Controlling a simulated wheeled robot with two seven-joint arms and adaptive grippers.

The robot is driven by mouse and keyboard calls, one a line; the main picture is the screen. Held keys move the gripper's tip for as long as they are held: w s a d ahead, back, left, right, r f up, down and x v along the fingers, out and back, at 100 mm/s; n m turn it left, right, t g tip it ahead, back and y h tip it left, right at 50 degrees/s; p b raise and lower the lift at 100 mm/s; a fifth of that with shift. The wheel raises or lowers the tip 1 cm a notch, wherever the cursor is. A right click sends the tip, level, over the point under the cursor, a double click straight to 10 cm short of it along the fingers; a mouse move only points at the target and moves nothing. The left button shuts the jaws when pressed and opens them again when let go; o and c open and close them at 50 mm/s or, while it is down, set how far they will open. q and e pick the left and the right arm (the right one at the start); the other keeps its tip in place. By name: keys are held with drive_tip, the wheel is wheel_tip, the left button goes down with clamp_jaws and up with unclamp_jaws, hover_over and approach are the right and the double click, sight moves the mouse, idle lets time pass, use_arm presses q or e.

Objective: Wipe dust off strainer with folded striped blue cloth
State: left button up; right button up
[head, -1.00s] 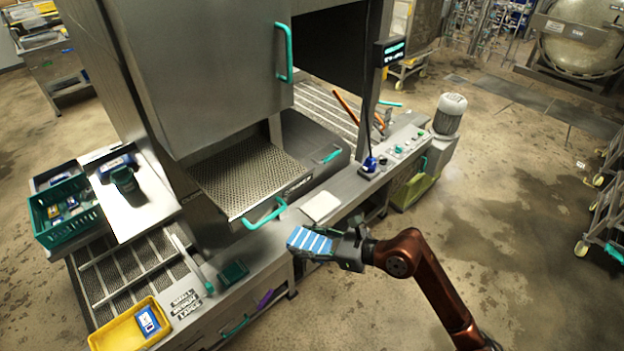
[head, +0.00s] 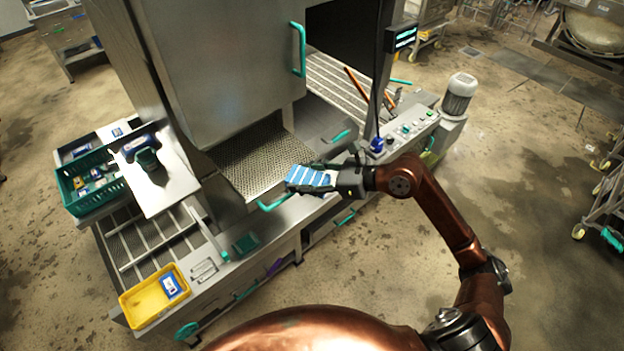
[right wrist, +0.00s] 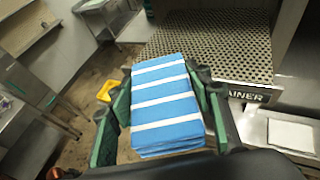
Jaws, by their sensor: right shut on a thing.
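The strainer (head: 262,160) is a perforated metal tray pulled out of the machine's front, with a teal handle at its front edge. My right gripper (head: 322,178) is shut on the folded blue cloth with white stripes (head: 306,178). It holds the cloth at the strainer's front right corner; whether they touch I cannot tell. In the right wrist view the cloth (right wrist: 165,105) sits between the two green-padded fingers, with the strainer (right wrist: 205,48) just beyond. Dust on the mesh is not clear to see. My left gripper is out of view.
A teal crate (head: 92,185) and a yellow tray (head: 155,297) stand on the left. A white folded pad (right wrist: 291,135) lies on the ledge right of the strainer. The control panel (head: 410,128) and a grey motor (head: 459,95) are to the right. The machine housing rises behind the strainer.

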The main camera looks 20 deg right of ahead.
drive_tip(key=w+a, duration=0.1)
drive_tip(key=w, duration=0.4)
drive_tip(key=w+a+p, duration=0.1)
drive_tip(key=w, duration=0.1)
drive_tip(key=shift+w+a+f, duration=0.15)
drive_tip(key=shift+a+f, duration=0.15)
drive_tip(key=shift+a, duration=0.05)
drive_tip(key=shift+w+a+f+b, duration=0.35)
drive_tip(key=shift+w+a+b, duration=0.55)
drive_tip(key=shift+w, duration=1.35)
drive_tip(key=shift+w+a+f+b, duration=0.35)
drive_tip(key=shift+w+a+b, duration=0.5)
drive_tip(key=shift+w, duration=1.35)
drive_tip(key=shift+w+a+f+b, duration=0.35)
drive_tip(key=shift+w+a+b, duration=0.5)
drive_tip(key=shift+w, duration=1.4)
drive_tip(key=shift+d, duration=0.2)
